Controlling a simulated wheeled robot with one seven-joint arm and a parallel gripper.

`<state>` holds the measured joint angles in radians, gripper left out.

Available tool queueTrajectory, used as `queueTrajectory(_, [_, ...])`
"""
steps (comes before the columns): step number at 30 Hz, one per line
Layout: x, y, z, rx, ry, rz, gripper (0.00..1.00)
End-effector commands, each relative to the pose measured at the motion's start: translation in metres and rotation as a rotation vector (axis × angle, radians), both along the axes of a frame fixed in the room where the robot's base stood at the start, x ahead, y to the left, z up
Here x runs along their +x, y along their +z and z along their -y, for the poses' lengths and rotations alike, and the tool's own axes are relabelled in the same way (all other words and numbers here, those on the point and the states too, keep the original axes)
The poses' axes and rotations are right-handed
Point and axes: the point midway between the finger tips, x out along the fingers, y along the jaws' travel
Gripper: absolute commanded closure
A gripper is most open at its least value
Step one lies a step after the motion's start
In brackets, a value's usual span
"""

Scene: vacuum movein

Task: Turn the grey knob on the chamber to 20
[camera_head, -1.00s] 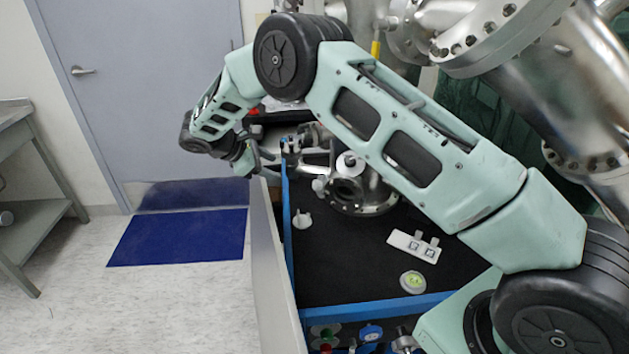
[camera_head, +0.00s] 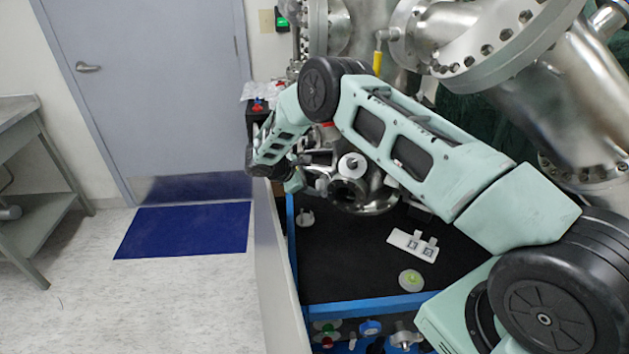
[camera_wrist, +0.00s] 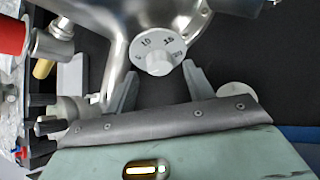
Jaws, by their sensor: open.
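The grey knob (camera_wrist: 158,61) sits on a pale round dial with numbers, among them 10, 15 and 20, in the wrist view. Its pointer mark is too small to read. The knob's pale disc also shows in the head view (camera_head: 352,165), on top of the metal chamber (camera_head: 349,191). My gripper (camera_wrist: 160,71) is open and empty, its two grey fingers spread to the left and right of the knob's near side. They appear apart from it; the depth gap is unclear. In the head view my gripper is just left of the chamber and partly hidden by the arm.
The chamber stands on a black cart top with a blue rim (camera_head: 365,309). Large steel flanges (camera_head: 500,45) crowd the upper right.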

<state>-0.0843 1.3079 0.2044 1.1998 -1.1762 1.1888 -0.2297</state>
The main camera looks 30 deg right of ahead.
Motion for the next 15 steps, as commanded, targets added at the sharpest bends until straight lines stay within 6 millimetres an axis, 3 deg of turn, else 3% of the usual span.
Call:
queueTrajectory(6, [0.0004, -0.0108, 0.0121, 0.0, -0.001, -0.001, 0.48])
queueTrajectory(15, [0.0005, -0.0124, 0.0132, 0.0, 0.0, 0.0, 0.48])
